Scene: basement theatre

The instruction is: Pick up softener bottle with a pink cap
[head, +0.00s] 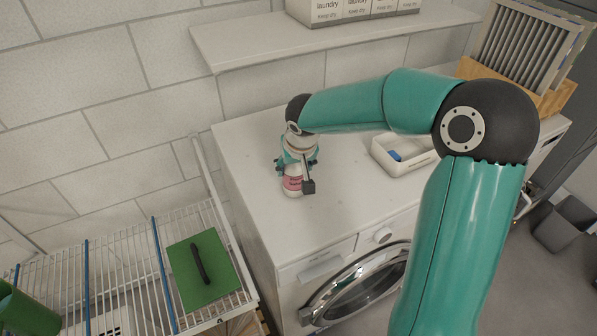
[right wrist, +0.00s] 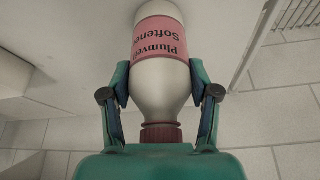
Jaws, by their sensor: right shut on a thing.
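The softener bottle (head: 293,183) is white with a pink label and stands on top of the white washing machine in the head view. My right gripper (head: 299,163) reaches down to it from above and hides its upper part. In the right wrist view the bottle (right wrist: 162,82) lies between the two fingers of my right gripper (right wrist: 161,88), which is shut on its sides. Its dark pink cap (right wrist: 161,133) is close to the gripper's palm. The label reads "Softener" upside down. My left gripper is not in view.
A white tray (head: 418,170) with a blue item stands to the right on the washing machine top (head: 256,160). A shelf (head: 330,35) with laundry boxes hangs behind. A wire rack with a green board (head: 225,262) stands at the left. The open round door (head: 350,292) is below.

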